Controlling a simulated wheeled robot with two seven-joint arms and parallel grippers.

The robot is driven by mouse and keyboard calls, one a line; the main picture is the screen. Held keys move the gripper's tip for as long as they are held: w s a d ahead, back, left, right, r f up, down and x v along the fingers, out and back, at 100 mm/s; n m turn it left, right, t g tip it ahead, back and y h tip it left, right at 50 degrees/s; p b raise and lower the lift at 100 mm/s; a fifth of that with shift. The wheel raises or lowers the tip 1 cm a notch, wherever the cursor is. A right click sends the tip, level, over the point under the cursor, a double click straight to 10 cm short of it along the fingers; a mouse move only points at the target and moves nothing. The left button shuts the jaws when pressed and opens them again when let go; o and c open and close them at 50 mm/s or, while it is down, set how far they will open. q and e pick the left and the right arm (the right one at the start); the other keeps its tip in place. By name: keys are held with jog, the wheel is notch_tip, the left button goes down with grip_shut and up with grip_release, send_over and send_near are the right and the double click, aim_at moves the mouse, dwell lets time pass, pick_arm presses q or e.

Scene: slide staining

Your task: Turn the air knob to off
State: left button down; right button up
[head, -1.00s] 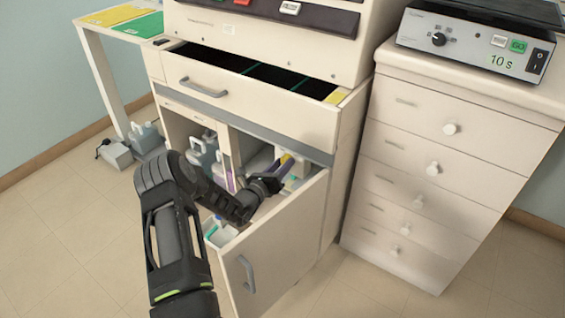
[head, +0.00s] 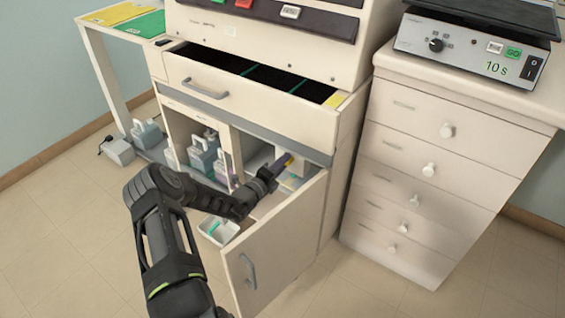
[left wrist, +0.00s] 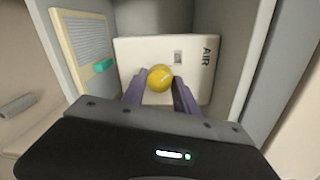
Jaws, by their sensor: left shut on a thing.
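In the left wrist view a yellow round knob (left wrist: 160,77) sits on the front of a white panel (left wrist: 135,52) marked AIR, inside the cabinet. My left gripper (left wrist: 160,88) has its two purple-grey fingers on either side of the knob and is shut on it. In the head view the left gripper (head: 280,166) reaches into the open lower cabinet, and the knob is hard to make out there. My right gripper is not in view.
The cabinet door (head: 277,243) stands open to the right of my left arm. An open drawer (head: 253,112) is above. Grey bottles (head: 205,158) stand in the left compartment. A white tray (head: 219,230) is below my forearm.

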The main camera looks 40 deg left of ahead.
pick_arm(q)
jog(key=shift+n, duration=0.5)
jog(key=c, duration=0.9)
grip_release()
jog(key=shift+c, duration=0.2)
jog(key=shift+s, duration=0.1)
jog(key=s+p, duration=0.2)
jog(key=s, duration=0.5)
jog(key=shift+s+r, duration=0.2)
jog(key=shift+s, duration=0.1)
